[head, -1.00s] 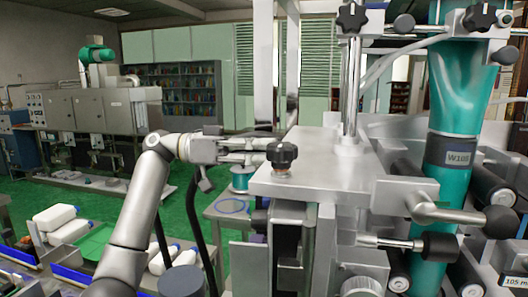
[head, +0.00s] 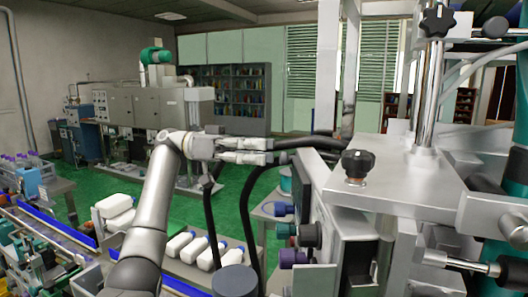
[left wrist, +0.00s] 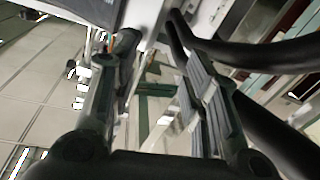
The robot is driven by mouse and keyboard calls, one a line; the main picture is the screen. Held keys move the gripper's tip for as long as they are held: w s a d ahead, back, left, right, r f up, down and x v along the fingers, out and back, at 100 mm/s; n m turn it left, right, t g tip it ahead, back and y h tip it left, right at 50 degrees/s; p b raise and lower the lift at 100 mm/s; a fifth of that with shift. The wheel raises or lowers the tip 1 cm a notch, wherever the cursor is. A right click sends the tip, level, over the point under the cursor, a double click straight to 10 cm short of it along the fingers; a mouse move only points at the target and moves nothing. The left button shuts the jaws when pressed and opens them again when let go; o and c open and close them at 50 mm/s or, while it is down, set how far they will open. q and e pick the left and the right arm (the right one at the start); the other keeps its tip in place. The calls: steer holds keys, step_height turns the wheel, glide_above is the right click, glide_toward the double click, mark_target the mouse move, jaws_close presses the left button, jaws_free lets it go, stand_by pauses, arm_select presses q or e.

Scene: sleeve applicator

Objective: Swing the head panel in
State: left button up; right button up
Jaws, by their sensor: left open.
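The machine's steel head (head: 400,180) fills the right of the head view, with a black star knob (head: 357,164) on top. At its left end a grey upright panel (head: 315,185) shows at a steep angle; I take it for the head panel, but its hinge cannot be made out. My left gripper (head: 270,151) is just left of this panel, level with its upper edge. In the left wrist view the fingers (left wrist: 158,85) are spread, with nothing clearly held between them. A dark rounded part (left wrist: 126,45) lies by the left finger. Contact cannot be told. My right gripper is not in view.
Black hoses (head: 310,142) run behind the gripper and also cross the wrist view (left wrist: 255,55). Several coloured knobs (head: 296,235) stick out left below the panel. A table with white bottles (head: 185,246) stands lower left. Green floor (head: 110,180) is open behind.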

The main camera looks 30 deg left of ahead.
arm_select(q)
steer(key=shift+d+m+b, duration=0.4)
steer(key=shift+d, duration=0.25)
steer(key=c, duration=0.5)
steer(key=s+a+m+b, duration=0.1)
steer(key=s+a+m+t+b, duration=0.1)
steer(key=a+m+b, duration=0.1)
steer(key=s+a+m+t+y+b, duration=0.1)
steer(key=s+m, duration=0.1)
steer(key=shift+a+f, duration=0.25)
steer(key=shift+f, duration=0.1)
jaws_close()
steer(key=s+a+m+t+y+b, duration=0.1)
steer(key=s+a+m+t+b, duration=0.25)
steer(key=s+m+b, duration=0.4)
steer(key=w+d+m+p, duration=0.3)
steer(key=w+d, duration=0.3)
steer(key=d, duration=0.5)
steer(key=shift+w+d+r+y+p, duration=0.2)
steer(key=shift+w+r+y+p, duration=0.1)
steer(key=shift+w+r+p, duration=0.1)
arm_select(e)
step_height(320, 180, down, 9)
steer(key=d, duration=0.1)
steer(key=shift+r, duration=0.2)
